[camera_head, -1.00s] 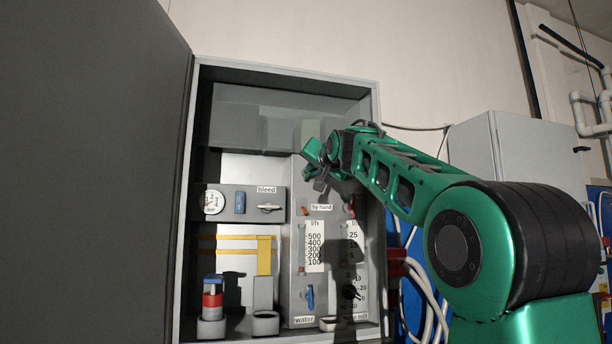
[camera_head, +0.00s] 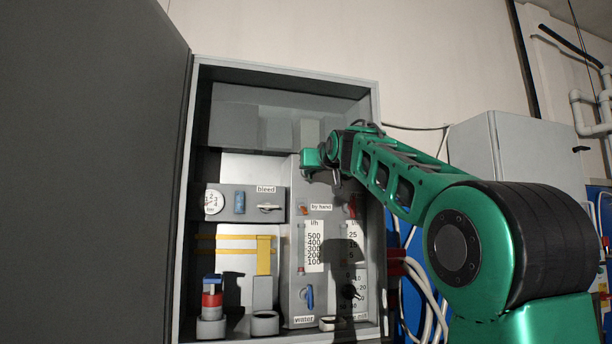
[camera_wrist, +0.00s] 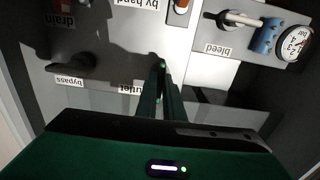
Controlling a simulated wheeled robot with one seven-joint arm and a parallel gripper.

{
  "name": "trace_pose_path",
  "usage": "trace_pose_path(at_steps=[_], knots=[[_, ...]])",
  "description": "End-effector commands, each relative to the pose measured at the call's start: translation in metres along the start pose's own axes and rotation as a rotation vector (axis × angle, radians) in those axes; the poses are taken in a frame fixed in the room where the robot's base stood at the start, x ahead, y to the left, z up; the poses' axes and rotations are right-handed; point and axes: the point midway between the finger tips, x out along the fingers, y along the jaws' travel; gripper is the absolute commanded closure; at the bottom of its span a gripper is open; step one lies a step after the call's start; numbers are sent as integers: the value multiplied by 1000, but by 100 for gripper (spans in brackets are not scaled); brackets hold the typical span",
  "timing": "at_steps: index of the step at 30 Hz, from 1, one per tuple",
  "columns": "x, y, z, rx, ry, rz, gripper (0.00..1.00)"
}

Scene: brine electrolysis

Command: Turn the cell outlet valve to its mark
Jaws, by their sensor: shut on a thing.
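My gripper (camera_wrist: 161,68) is at the panel beside the label reading "outlet" (camera_wrist: 140,86), which its fingers partly cover. The wrist view is upside down. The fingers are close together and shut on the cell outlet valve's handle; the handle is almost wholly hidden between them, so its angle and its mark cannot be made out. In the head view my gripper's green hand (camera_head: 313,160) is level at the upper part of the open cabinet, above the "by hand" label (camera_head: 321,207), and covers the valve there.
A dark bypass handle (camera_wrist: 72,67) sits close beside my gripper. The bleed valve (camera_head: 268,208), a blue part (camera_head: 240,203) and a round gauge (camera_head: 214,202) are on the panel's left. The open cabinet door (camera_head: 90,170) stands at the far left.

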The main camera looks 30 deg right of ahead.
Motion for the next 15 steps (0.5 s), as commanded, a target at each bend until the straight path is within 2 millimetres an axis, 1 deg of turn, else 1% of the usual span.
trace_pose_path(at_steps=[1, 12, 13, 15], knots=[[0, -3, -2, -5, 5, -5, 100], [0, -3, -2, -8, 6, -6, 100], [0, -3, -2, -8, 6, -6, 88], [0, -3, -2, -8, 5, -5, 73]])
